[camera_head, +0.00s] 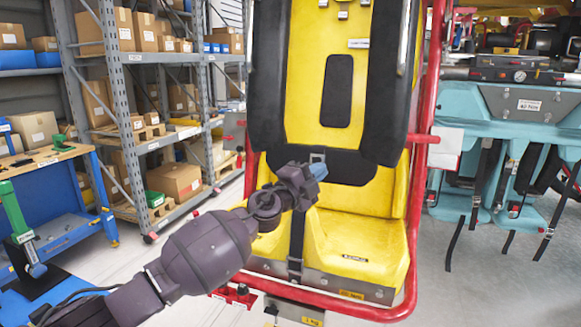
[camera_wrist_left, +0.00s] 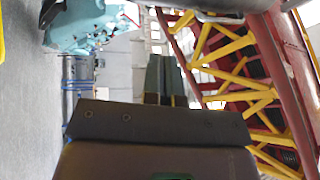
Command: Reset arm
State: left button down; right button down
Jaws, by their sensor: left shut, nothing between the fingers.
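My left arm comes in from the lower left in the head view. Its gripper (camera_head: 318,170) is in front of the yellow coaster seat (camera_head: 355,240), near the black buckle piece under the shoulder restraint (camera_head: 337,90). In the left wrist view the two fingers (camera_wrist_left: 166,78) lie side by side, shut and empty. I cannot tell whether the gripper touches the restraint. A black strap (camera_head: 297,235) hangs down the seat front below the gripper. My right gripper is not in view.
A red tubular frame (camera_head: 411,240) surrounds the seat. Teal seats (camera_head: 530,110) with hanging straps stand at right. Grey shelving (camera_head: 110,70) with cardboard boxes and a blue workbench (camera_head: 62,222) stand at left. The floor (camera_head: 490,285) at lower right is clear.

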pick_arm(q)
jog(key=s+a+f+n+t+y, duration=0.1)
jog(key=s+a+f+n+y, duration=0.3)
jog(key=s+a+f+n, duration=0.4)
jog(key=s+a+f+n+y, duration=0.3)
jog(key=a+f+n, duration=0.25)
jog(key=f, duration=0.35)
jog(key=s+a+f+n+t+y, duration=0.1)
jog(key=s+a+f+n+y, duration=0.4)
jog(key=a+f, duration=0.35)
jog(key=s+a+f+n+g+y, duration=0.1)
jog(key=s+a+f, duration=0.3)
jog(key=s, duration=0.5)
jog(key=s+a+f+n+g+y, duration=0.1)
jog(key=s+a+f+n+g, duration=0.1)
jog(key=s+f, duration=0.6)
jog(key=s+a+f+n+g+y, duration=0.1)
jog(key=s+a+f, duration=0.4)
jog(key=s, duration=0.7)
notch_tip(320, 180, down, 2)
jog(key=shift+a+f+n+g+y, duration=0.1)
jog(key=shift+a+n+g+y, duration=0.4)
jog(key=shift+n, duration=0.65)
